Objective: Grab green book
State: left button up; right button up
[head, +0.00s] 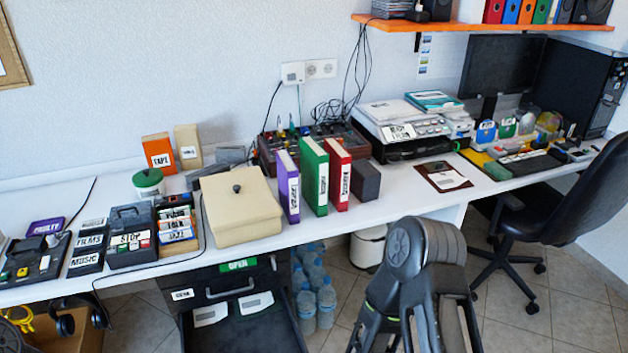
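The green book (314,175) stands upright on the white desk, its spine with a white label facing me. It stands between a purple book (287,185) on its left and a red book (338,174) on its right, with narrow gaps at the front. Part of my arm, dark grey, rises from the bottom edge right of centre, in front of the desk and apart from the books. I see no gripper fingers of either arm in the head view.
A beige box (238,205) with a knob stands left of the books, and a dark block (366,181) stands right of them. An open drawer (246,325) juts out below the desk. A black chair (540,205) is at the right. The desk strip before the books is clear.

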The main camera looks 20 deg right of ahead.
aim_at(314, 160)
jog(key=i+l, duration=0.1)
jog(key=l, duration=0.35)
jog(key=i+l, duration=0.15)
jog(key=l, duration=0.25)
jog(key=i+l, duration=0.1)
jog(key=l, duration=0.35)
jog(key=i+l, duration=0.15)
jog(key=l, duration=0.25)
jog(key=i+l, duration=0.1)
jog(key=l, duration=0.35)
jog(key=i+l, duration=0.15)
jog(key=l, duration=0.3)
jog(key=i+l, duration=0.1)
jog(key=l, duration=0.3)
jog(key=i+l, duration=0.1)
jog(key=l, duration=0.35)
